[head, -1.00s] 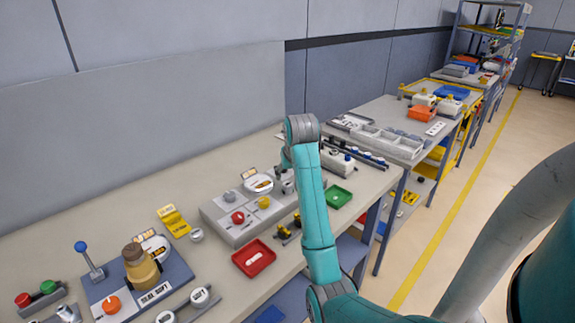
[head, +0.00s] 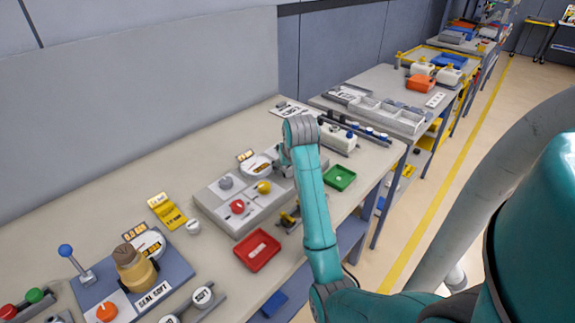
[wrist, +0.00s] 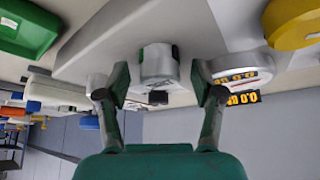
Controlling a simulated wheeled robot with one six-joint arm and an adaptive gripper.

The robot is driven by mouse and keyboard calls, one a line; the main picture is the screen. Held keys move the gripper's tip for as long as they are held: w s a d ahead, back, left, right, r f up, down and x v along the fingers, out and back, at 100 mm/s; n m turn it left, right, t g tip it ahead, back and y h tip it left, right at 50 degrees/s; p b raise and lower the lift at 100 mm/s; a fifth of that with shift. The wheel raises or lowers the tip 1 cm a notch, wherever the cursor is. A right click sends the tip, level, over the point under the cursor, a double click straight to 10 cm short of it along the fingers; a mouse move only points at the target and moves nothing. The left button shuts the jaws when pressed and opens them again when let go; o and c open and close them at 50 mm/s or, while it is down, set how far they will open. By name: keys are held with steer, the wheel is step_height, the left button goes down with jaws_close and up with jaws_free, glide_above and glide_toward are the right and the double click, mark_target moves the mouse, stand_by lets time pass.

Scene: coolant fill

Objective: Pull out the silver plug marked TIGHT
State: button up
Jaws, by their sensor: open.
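In the wrist view a silver, rounded plug-like piece (wrist: 157,66) sits on the grey block (wrist: 95,45). No TIGHT marking is readable on it. My gripper (wrist: 158,86) is open, with one finger on each side of this piece and a visible gap at both sides. The fingers do not grip it. In the head view my own arm hides most of the gripper and the silver piece, at the right end of the grey block (head: 213,203).
Beside the silver piece is a round gauge (wrist: 243,68) with displays reading 0.0. The block also carries a red knob (head: 237,206) and a yellow knob (head: 264,187). A green tray (head: 340,178) and a red tray (head: 258,250) lie near the bench's front edge.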

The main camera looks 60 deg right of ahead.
steer(key=c, duration=1.1)
steer(key=o, duration=0.5)
steer(key=c, duration=0.4)
steer(key=shift+r, duration=0.3)
steer(key=o, duration=1)
steer(key=shift+f, duration=0.15)
